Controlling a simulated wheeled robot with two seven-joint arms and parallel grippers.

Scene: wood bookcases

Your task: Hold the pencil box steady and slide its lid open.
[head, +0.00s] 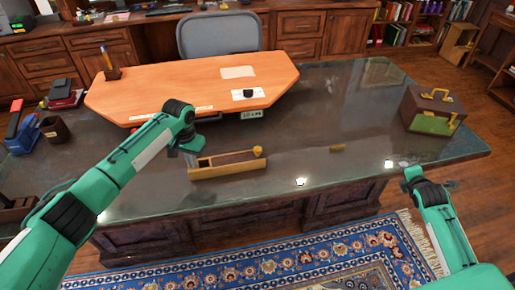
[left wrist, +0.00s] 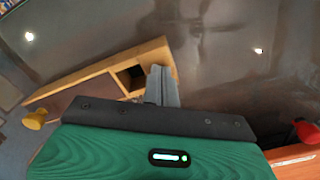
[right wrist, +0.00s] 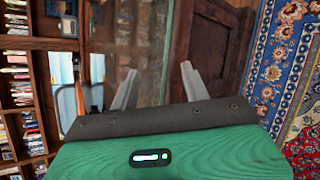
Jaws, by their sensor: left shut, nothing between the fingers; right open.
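The pencil box (head: 228,173) is a long tan wooden box lying near the front edge of the dark desk. Its brown lid (head: 235,157) has a yellow knob (head: 258,151) at the right end. A dark gap shows inside the box at its left end, beside the lid. In the left wrist view the gap is by the fingers and the knob (left wrist: 35,118) is far left. My left gripper (head: 190,158) is shut and empty at the box's left end; contact is unclear. My right gripper (right wrist: 158,82) is open and empty, off to the right, away from the box.
An orange board (head: 190,85) lies behind the box. A brown case (head: 433,110) stands at the far right. A dark cup (head: 54,130) and blue holder (head: 22,136) are at the left. The desk right of the box is mostly clear.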

